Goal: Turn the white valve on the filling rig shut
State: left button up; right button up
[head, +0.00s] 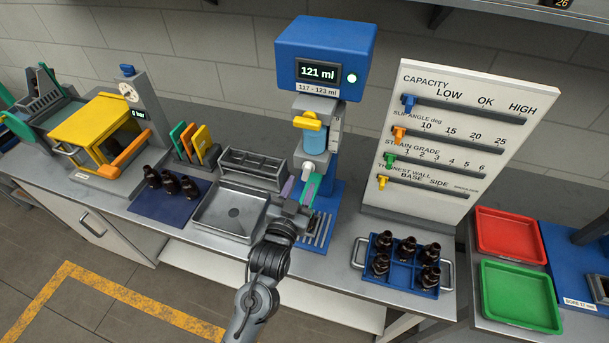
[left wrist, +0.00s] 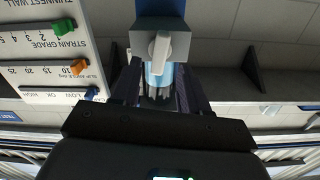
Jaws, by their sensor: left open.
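The filling rig (head: 322,60) has a blue head reading 121 ml, a yellow lever (head: 307,120) and a light-blue cylinder (head: 315,143). The white valve (head: 309,167) is below the cylinder, small in the head view. In the left wrist view, which is upside down, the white valve (left wrist: 159,50) is a lever on a grey block, lying lengthwise along the picture's vertical. My left gripper (head: 298,188) is open in front of the rig. Its dark fingers (left wrist: 156,90) show either side of the cylinder, with the lever just beyond them and no contact visible. My right gripper is out of view.
A grey sink tray (head: 203,222) and rack (head: 252,155) stand left of the rig. A blue crate (head: 390,286) of dark bottles is at the right front. The gauge board (head: 440,200) stands close on the right. Several bottles stand on a dark mat (head: 150,205).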

aim_at(305, 174)
pick_arm(q)
jog(key=shift+x, duration=2.15)
jog(key=shift+c, duration=0.3)
grip_shut()
